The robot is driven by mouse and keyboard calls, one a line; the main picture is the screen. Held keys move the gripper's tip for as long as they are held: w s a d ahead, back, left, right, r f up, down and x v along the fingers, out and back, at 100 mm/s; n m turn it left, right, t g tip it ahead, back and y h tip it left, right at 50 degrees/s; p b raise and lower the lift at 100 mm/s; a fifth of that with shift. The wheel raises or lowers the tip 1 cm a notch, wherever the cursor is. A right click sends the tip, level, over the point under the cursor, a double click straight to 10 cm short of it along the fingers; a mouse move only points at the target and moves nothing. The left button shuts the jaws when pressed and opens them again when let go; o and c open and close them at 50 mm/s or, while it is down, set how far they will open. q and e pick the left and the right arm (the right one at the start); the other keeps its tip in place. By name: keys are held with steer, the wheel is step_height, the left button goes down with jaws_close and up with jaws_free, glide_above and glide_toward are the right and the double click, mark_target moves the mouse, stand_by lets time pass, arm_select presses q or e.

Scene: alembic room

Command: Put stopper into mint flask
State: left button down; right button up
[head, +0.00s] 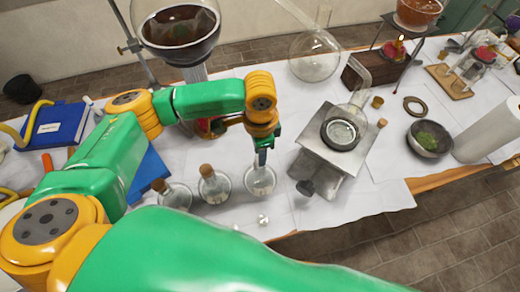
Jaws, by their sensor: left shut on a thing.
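My left gripper (262,156) points down over the mouth of a small clear glass flask (260,182), the rightmost of a row of three. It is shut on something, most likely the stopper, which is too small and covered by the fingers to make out. I cannot tell whether it touches the flask's neck. The other two flasks, middle (214,188) and left (175,196), each have a brown cork in the neck. No mint colour or label can be read on any of the three. My right gripper is not in view.
A metal stand (335,165) holding a glass vessel stands just right of the row. Small clear pieces (263,219) lie in front near the table edge. A large round flask of dark liquid (178,30) stands behind. A bowl (429,138) is at the right.

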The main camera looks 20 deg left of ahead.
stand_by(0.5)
arm_select(q)
steer(key=shift+p, duration=0.5)
steer(key=shift+f, duration=0.1)
steer(key=shift+f, duration=0.35)
stand_by(0.5)
steer(key=shift+f+p, duration=0.15)
steer(key=shift+p, duration=0.4)
stand_by(0.3)
steer(key=c, duration=0.5)
jaws_free()
steer(key=shift+c, duration=0.2)
steer(key=shift+o, duration=0.2)
steer(key=o, duration=0.4)
steer(key=shift+c, duration=0.2)
